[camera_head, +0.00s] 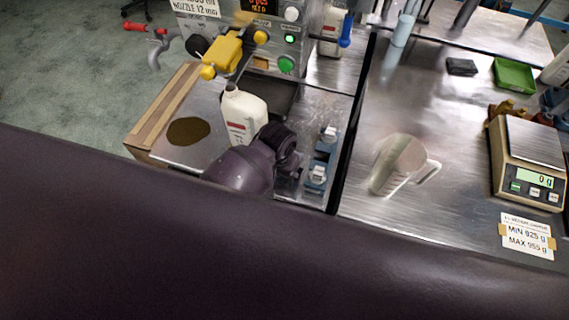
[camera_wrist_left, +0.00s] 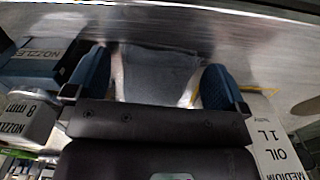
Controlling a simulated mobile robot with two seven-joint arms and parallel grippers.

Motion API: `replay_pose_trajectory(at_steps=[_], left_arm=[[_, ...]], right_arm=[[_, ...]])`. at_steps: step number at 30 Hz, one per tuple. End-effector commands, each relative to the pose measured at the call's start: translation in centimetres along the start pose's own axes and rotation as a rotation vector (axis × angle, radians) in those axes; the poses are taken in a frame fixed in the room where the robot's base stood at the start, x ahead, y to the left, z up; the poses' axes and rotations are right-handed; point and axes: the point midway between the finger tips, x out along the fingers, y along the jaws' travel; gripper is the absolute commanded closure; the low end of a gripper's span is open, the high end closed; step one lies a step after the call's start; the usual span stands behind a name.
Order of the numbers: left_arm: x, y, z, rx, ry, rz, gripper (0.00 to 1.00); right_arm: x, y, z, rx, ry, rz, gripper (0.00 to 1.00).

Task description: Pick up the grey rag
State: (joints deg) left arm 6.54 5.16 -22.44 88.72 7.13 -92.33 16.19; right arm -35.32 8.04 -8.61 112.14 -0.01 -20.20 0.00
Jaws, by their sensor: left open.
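The grey rag (camera_wrist_left: 158,74) lies flat on the metal surface in the left wrist view, between the two blue fingertips of my left gripper (camera_wrist_left: 154,80). The fingers stand apart on either side of it, with nothing gripped. Its near edge is hidden by the gripper body. I cannot tell the height of the fingers over the rag. In the head view I do not make out the rag; my dark arm covers the lower picture, and the fingertips are hidden. My right gripper is not in view.
A white oil bottle (camera_head: 243,112) stands by the filling machine (camera_head: 280,35), with a brown patch (camera_head: 188,131) to its left. Blue nozzle holders (camera_head: 318,165) are to its right. A clear jug (camera_head: 402,165) and a scale (camera_head: 528,165) stand on the right bench. A nozzle box (camera_wrist_left: 28,118) is left of the fingers.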

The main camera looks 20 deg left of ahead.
Motion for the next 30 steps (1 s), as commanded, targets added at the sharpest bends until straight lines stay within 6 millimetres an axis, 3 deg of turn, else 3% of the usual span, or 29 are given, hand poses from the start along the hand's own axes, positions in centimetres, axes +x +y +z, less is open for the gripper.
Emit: replay_pose_trajectory(at_steps=[7, 18, 30], left_arm=[[0.2, 0.0, 0.0, 0.0, 0.0, 0.0, 0.0], [0.2, 0.0, 0.0, 0.0, 0.001, 0.0, 0.51], [-0.9, 0.0, -0.9, 0.001, 0.004, 0.0, 0.52]], right_arm=[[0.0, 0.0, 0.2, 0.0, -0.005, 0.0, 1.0], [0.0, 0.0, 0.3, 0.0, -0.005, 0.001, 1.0], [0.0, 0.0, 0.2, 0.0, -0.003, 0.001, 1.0]])
